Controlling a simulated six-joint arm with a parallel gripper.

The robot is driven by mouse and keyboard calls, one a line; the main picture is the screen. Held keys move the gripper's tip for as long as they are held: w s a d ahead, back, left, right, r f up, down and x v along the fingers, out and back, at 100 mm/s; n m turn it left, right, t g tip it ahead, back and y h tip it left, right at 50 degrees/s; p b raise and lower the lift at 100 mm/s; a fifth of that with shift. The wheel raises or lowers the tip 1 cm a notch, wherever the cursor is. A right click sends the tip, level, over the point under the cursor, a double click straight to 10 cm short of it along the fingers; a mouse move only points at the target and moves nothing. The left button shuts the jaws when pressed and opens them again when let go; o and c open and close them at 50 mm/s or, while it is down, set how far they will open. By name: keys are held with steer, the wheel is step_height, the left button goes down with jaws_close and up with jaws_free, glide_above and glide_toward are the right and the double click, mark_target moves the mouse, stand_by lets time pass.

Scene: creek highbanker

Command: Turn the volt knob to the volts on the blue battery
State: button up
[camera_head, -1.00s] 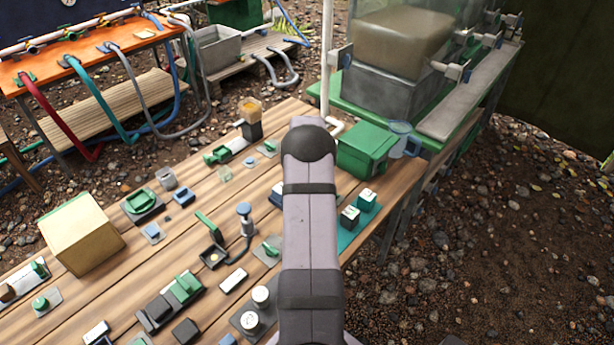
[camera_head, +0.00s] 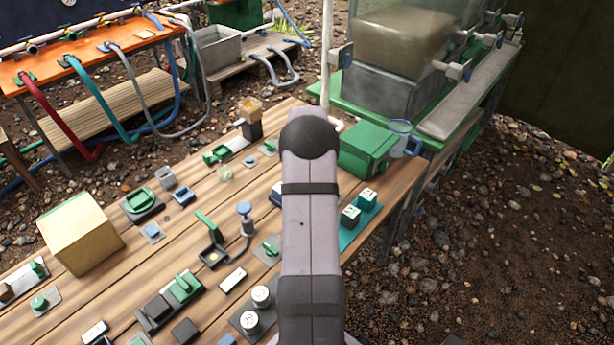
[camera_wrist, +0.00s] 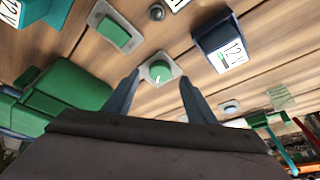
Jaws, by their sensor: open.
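A round green knob (camera_wrist: 160,72) with a white mark sits on a pale square plate in the wrist view. My gripper (camera_wrist: 158,84) is open, with one dark finger on each side of the knob; I cannot tell whether they touch it. A dark blue battery (camera_wrist: 222,47) with a white label reading 12V lies to the right of the knob in the wrist view. In the head view my gripper and this knob are hidden behind my arm. A small blue edge beside my arm may be the battery, but this is unclear.
A green switch block (camera_wrist: 115,28) is up and left of the knob, and a green box (camera_head: 366,150) stands at the bench's far right. A teal tray (camera_head: 349,236) holds green-and-white blocks. The wooden bench (camera_head: 130,270) carries many small switches and a tan box (camera_head: 80,235).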

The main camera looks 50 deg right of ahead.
steer(key=shift+v, duration=1.95)
